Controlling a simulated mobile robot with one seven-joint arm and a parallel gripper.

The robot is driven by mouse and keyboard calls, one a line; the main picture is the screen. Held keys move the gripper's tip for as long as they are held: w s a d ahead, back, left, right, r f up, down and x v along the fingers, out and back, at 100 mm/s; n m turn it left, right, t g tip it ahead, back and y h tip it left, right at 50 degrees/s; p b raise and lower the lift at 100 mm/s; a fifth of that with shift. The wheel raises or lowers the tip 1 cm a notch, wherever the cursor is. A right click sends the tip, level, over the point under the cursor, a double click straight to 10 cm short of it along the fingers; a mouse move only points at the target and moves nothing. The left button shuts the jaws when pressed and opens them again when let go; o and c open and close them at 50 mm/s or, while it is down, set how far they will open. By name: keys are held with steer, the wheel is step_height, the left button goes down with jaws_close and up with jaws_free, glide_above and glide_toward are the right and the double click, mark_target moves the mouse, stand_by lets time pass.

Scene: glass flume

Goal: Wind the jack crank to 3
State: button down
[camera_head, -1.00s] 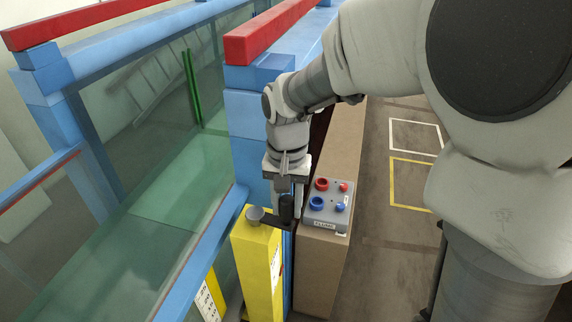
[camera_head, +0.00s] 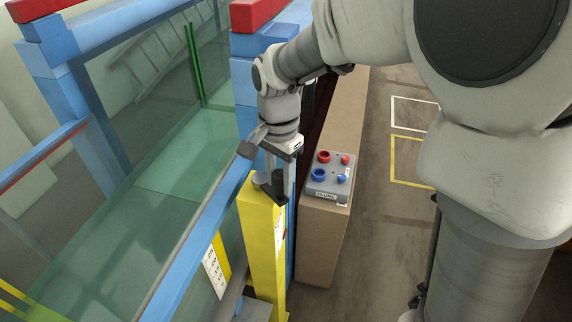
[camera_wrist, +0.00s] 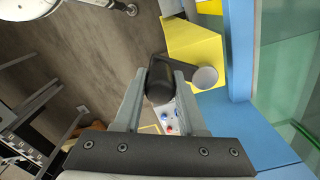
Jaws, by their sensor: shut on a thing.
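The jack crank (camera_head: 271,191) sits on top of a yellow column (camera_head: 261,245). It has a pale round hub, a dark flat arm and an upright black handle. In the wrist view the hub (camera_wrist: 205,77) is at the right, and the black handle (camera_wrist: 160,82) stands between my fingers. My gripper (camera_head: 270,170) points down from above and is shut on the handle. In the head view the fingers and hub partly overlap.
A grey control box (camera_head: 331,178) with red and blue knobs, labelled FLUME, sits on a brown ledge (camera_head: 322,235) just right of the crank. The glass flume (camera_head: 150,215) with blue rails is at the left. Open floor (camera_head: 385,240) lies to the right.

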steer(key=s+a+m, duration=0.1)
steer(key=a+m, duration=0.5)
steer(key=m, duration=0.4)
steer(key=shift+s+a+m, duration=0.15)
steer(key=shift+a+m, duration=0.25)
steer(key=shift+r, duration=0.1)
steer(key=c, duration=0.5)
jaws_free()
step_height(320, 180, up, 17)
steer(key=shift+r+p, duration=0.2)
steer(key=shift+p, duration=0.25)
steer(key=shift+d, duration=0.1)
